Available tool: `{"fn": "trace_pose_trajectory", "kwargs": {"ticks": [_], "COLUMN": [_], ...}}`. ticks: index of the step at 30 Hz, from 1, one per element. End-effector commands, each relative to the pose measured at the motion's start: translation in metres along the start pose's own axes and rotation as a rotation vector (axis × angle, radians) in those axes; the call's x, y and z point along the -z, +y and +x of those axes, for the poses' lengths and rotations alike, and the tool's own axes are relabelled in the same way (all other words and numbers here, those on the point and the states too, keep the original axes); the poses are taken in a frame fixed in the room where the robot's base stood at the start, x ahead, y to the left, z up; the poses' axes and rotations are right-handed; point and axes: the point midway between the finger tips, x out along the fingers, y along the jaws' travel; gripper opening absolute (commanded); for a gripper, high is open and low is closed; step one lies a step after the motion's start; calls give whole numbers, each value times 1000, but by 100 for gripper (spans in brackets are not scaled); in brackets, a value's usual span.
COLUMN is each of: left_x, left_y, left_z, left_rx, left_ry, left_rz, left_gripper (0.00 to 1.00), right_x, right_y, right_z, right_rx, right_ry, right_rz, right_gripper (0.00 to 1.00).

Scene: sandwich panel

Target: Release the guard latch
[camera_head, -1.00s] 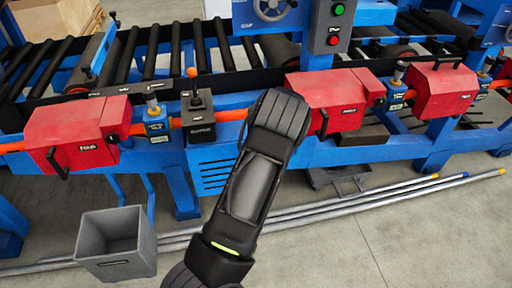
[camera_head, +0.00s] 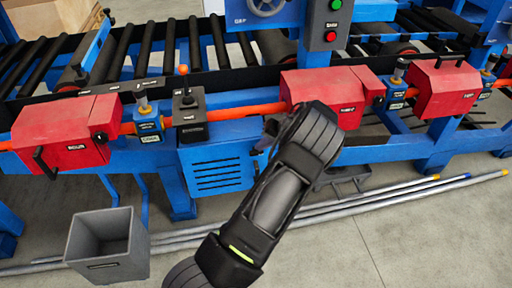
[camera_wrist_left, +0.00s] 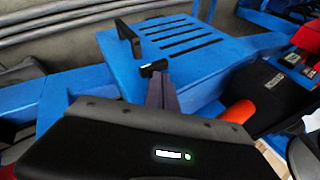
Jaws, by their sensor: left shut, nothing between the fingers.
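Three red guard covers sit along the blue machine in the head view: a left one (camera_head: 68,130), a middle one (camera_head: 322,88) and a right one (camera_head: 448,90). Black handles show on the left and right covers. I cannot tell which part is the guard latch. My right gripper is out of view.
A black control box (camera_head: 188,108) with an orange-tipped lever stands on the rail. Blue clamp blocks (camera_head: 148,122) sit by the orange rod (camera_head: 243,110). A grey bin (camera_head: 105,248) and long poles (camera_head: 400,194) lie on the floor. Floor at the lower right is clear.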

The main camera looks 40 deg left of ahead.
Motion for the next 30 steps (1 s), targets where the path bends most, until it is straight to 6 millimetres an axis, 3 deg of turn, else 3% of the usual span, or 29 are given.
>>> {"fn": "trace_pose_trajectory", "kwargs": {"ticks": [22, 30], "left_x": [4, 13], "left_y": [-10, -40], "left_z": [-12, -36], "left_rx": [-1, -2], "left_ry": [0, 0], "left_rz": [0, -3], "left_gripper": [0, 0], "right_x": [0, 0], "right_y": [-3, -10], "right_z": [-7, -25], "right_rx": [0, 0], "right_ry": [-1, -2], "right_rz": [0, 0], "right_gripper": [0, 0]}}
